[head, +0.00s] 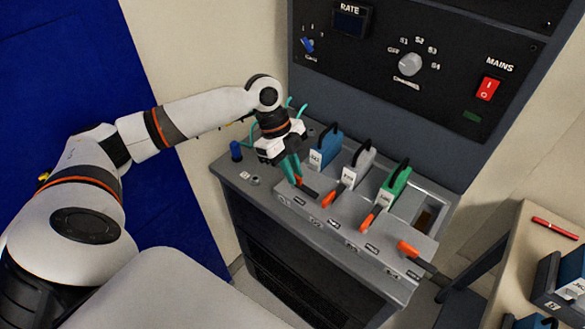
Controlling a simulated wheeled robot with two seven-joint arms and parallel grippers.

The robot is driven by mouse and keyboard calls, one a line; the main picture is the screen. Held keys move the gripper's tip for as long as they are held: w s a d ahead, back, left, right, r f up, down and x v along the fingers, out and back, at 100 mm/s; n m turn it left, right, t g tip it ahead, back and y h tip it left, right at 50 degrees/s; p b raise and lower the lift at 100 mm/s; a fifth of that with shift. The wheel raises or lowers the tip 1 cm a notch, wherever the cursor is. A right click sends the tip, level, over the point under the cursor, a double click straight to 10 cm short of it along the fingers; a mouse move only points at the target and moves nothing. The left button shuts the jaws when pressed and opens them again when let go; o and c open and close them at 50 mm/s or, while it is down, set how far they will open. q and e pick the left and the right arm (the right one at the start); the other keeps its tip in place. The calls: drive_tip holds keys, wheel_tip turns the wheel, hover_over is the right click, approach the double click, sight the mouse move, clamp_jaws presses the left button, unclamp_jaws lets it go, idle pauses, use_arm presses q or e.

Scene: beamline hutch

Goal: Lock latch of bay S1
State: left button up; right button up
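The latch of bay S1 (308,191) is the leftmost lever on the rack's sloped front, with an orange end and a dark body. Its orange end lies toward the upper left, at my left gripper's fingertips. The blue module (328,147) with a black handle stands in the leftmost bay behind it. My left gripper (293,177) points down with its teal fingers close together at the latch. The view does not show clearly whether they hold it or only touch it. My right gripper is out of view.
A grey module (356,166) and a green module (396,185) stand to the right, with latches (331,198) (368,219) angled differently from S1's. The rightmost bay (425,215) is empty; its latch (408,249) lies like S1's. A side table (530,250) is at right.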

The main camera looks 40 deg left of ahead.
use_arm(q)
clamp_jaws()
drive_tip(key=shift+s+r+n+p, duration=0.1)
drive_tip(key=shift+r+n+p, duration=0.1)
drive_tip(key=shift+n+p, duration=0.6)
drive_tip(key=n+t+p, duration=0.1)
drive_tip(key=n+p, duration=0.3)
drive_tip(key=p, duration=0.1)
drive_tip(key=n+t+y+p, duration=0.1)
drive_tip(key=n+t+p, duration=0.1)
drive_tip(key=p, duration=0.3)
drive_tip(key=n+t+y+p, duration=0.1)
drive_tip(key=n+p, duration=0.4)
drive_tip(key=p, duration=0.1)
drive_tip(key=shift+s+d+r+n, duration=0.1)
drive_tip(key=shift+s+d+n, duration=0.1)
drive_tip(key=shift+d+n, duration=0.1)
drive_tip(key=shift+n+t+y+p, duration=0.45)
drive_tip(key=shift+n+p, duration=0.25)
drive_tip(key=shift+n, duration=0.5)
drive_tip(key=shift+f+n+y, duration=0.2)
drive_tip(key=shift+n+y, duration=0.25)
drive_tip(key=shift+n, duration=0.55)
drive_tip(key=shift+o, duration=2.2)
unclamp_jaws()
